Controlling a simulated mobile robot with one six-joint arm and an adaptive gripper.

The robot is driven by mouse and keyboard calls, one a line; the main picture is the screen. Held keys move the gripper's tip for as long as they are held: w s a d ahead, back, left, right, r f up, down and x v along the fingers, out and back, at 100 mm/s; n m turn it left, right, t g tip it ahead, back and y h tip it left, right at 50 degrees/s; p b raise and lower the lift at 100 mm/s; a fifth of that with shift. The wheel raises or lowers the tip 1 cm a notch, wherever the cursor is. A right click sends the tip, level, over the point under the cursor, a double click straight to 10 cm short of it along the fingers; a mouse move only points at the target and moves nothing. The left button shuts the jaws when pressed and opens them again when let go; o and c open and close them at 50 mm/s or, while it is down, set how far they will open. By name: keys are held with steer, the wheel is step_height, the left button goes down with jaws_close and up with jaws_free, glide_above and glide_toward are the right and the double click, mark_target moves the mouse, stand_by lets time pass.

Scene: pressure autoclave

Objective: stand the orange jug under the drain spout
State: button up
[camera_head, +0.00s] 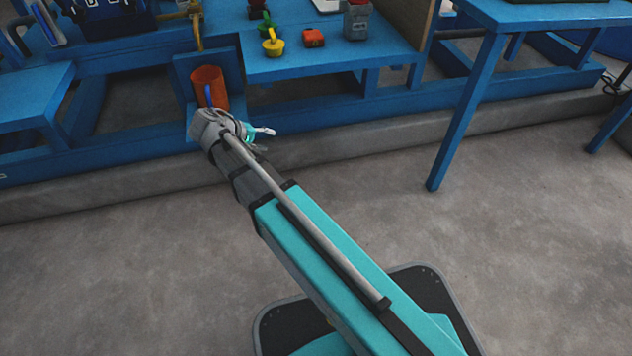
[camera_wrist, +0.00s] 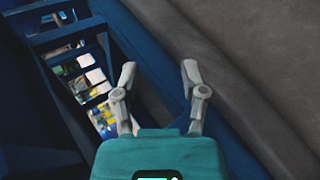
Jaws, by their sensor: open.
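The orange jug (camera_head: 207,78) stands upright on a low blue shelf in the head view, its blue handle facing me. A yellow pipe (camera_head: 197,32), which looks like the drain spout, comes down just above the jug in the picture; I cannot tell whether it is exactly over the opening. My gripper (camera_head: 264,140) is just in front and to the right of the jug, apart from it, and partly hidden by my wrist. In the wrist view my gripper (camera_wrist: 158,76) is open with nothing between its fingers. The jug is not visible there.
A blue bench (camera_head: 330,62) right of the jug carries a yellow item (camera_head: 273,44), a red block (camera_head: 314,38) and a grey container (camera_head: 357,20). A blue table leg (camera_head: 465,115) stands further right. A concrete ledge (camera_head: 330,145) runs below the frame. The floor in front is clear.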

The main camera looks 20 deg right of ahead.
steer(key=s+d+f+m+g+y, duration=0.1)
steer(key=s+d+f+m+y, duration=0.1)
steer(key=s+d+f+y, duration=0.1)
steer(key=s+d+f+m+g+y, duration=0.2)
steer(key=s+d+y, duration=0.4)
steer(key=s, duration=0.4)
steer(key=shift+s+d+f+y, duration=0.25)
steer(key=shift+d+f+y, duration=0.05)
steer(key=shift+d+f, duration=0.55)
